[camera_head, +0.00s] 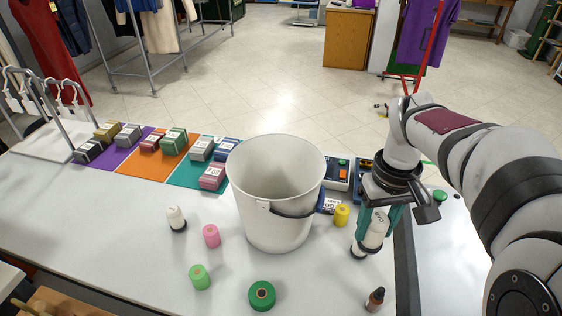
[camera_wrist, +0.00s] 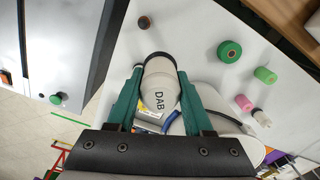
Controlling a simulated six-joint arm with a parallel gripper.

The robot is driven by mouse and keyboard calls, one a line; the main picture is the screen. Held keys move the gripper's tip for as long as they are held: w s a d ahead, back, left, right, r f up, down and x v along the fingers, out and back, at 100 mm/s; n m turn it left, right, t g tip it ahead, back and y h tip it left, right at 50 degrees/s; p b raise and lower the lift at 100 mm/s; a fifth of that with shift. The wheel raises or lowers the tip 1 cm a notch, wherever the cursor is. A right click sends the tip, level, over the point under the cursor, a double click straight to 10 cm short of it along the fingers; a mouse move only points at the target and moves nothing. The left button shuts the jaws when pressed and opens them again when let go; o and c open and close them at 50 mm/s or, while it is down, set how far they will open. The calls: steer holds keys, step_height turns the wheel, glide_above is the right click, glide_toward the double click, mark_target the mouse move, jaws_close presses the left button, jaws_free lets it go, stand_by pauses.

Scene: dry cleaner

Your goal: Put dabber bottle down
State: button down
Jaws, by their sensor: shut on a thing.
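The dabber bottle (camera_head: 372,231) is white with a dark base and stands about upright at the right side of the white table (camera_head: 120,215). In the wrist view the bottle (camera_wrist: 160,88) shows the letters DAB and sits between the green fingers. My gripper (camera_head: 371,222) is shut on it from above. The bottle's base is at or just above the table top; I cannot tell if it touches. A second white bottle with a dark base (camera_head: 176,219) stands left of the bucket.
A large white bucket (camera_head: 277,170) stands left of my gripper. A yellow spool (camera_head: 341,215) is close by. Pink (camera_head: 211,236) and green (camera_head: 199,277) spools stand left. The front left table is clear.

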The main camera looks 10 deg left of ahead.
mark_target(389, 222)
steer(key=r+m, duration=0.1)
steer(key=d+r+m, duration=0.1)
steer(key=r, duration=0.1)
steer(key=r+m, duration=0.1)
steer(key=shift+s+d+r, duration=0.2)
steer(key=shift+s+d, duration=0.1)
steer(key=shift+s, duration=0.05)
steer(key=w+a+n, duration=0.5)
steer(key=a+n, duration=0.4)
steer(key=n, duration=0.1)
steer(key=w+a+n, duration=0.6)
steer(key=a+n, duration=0.3)
steer(key=a, duration=0.1)
steer(key=w+f+n, duration=0.1)
steer(key=f+n, duration=0.2)
steer(key=f, duration=0.5)
steer(key=w+a+f+n, duration=0.1)
steer(key=f+n, duration=0.2)
steer(key=f, duration=0.6)
steer(key=a+f+n, duration=0.1)
steer(key=f+n, duration=0.2)
steer(key=f, duration=0.5)
steer(key=shift+w+f, duration=0.25)
steer(key=shift+w, duration=0.15)
steer(key=shift+f, duration=0.1)
steer(key=shift+c, duration=1.5)
jaws_free()
